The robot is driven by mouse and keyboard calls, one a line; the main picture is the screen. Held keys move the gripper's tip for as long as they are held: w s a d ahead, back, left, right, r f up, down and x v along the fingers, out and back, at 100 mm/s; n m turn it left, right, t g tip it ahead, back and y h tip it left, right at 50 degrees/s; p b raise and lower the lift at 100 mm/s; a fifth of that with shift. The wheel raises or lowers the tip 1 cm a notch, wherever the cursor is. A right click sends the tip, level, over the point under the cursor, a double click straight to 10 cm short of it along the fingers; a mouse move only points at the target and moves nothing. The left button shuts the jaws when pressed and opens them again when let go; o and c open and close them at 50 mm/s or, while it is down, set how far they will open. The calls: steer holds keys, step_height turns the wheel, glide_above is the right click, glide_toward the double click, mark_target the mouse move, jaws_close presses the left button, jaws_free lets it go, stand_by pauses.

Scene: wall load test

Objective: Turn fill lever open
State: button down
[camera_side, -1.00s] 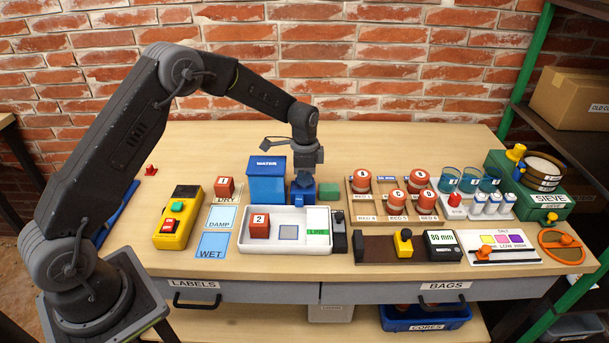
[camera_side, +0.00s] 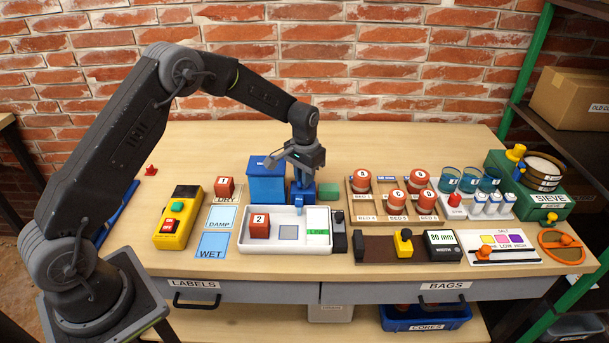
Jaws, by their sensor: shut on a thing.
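The blue WATER tank (camera_side: 266,185) stands behind the white tray (camera_side: 270,245). A blue tap body (camera_side: 302,192) stands just right of the tank. My gripper (camera_side: 303,176) is directly over the tap body, pointing down, shut on the fill lever at its top. The lever itself is hidden by the jaws. A light blue strip, looking like water, shows below the tap (camera_side: 299,206) above the tray's back edge. The tray holds a red block marked 2 (camera_side: 260,226) and a grey square outline.
A green block (camera_side: 329,191) sits close right of the tap. A red block marked 1 (camera_side: 225,187) lies left of the tank. A wooden rack with red pots (camera_side: 398,200) stands to the right. The table behind the tap is clear.

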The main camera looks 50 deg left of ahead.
steer(key=n, duration=0.4)
steer(key=shift+n, duration=2.3)
steer(key=c, duration=1.1)
jaws_free()
step_height(320, 180, up, 14)
steer(key=shift+f, duration=0.1)
